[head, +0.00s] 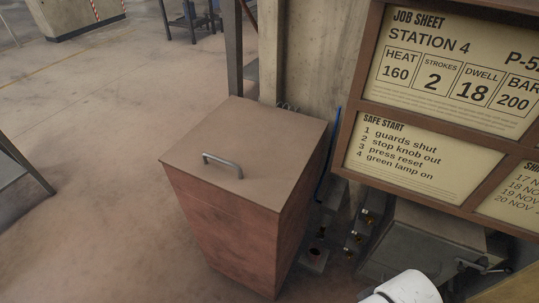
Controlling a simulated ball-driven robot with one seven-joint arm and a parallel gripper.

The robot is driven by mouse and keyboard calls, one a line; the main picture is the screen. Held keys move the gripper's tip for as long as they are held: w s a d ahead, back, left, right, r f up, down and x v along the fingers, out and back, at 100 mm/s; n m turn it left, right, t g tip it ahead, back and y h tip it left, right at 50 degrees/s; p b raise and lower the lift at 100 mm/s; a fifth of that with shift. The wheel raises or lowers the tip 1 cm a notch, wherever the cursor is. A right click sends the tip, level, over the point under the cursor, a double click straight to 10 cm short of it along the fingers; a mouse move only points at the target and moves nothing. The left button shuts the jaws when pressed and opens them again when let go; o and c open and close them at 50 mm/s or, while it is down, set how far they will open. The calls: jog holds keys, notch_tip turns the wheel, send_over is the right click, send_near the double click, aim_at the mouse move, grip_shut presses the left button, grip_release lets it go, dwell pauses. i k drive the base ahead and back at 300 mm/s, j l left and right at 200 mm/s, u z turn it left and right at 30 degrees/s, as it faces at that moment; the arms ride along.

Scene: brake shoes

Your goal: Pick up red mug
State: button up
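No red mug shows in the head view. My gripper is not in view either, so its state and its distance from any mug cannot be seen.
A reddish bin (226,231) with a flat brown lid and a grey handle (222,165) stands mid-view. A framed job sheet board (440,75) fills the upper right. Grey machinery (425,243) sits below it. A table edge (20,175) shows at left. Open floor (100,120) lies left of the bin.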

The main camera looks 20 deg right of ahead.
aim_at(316, 249)
jog(key=u, duration=1.7)
jog(key=z, duration=1.65)
jog(key=i+j+z, duration=0.15)
jog(key=z, duration=0.3)
jog(key=i+j+z, duration=0.25)
jog(key=z, duration=0.15)
jog(key=i+j+z, duration=0.15)
jog(key=j+z, duration=0.15)
jog(key=z, duration=0.15)
jog(key=k+j, duration=0.5)
jog(key=j, duration=0.15)
jog(key=k, duration=0.2)
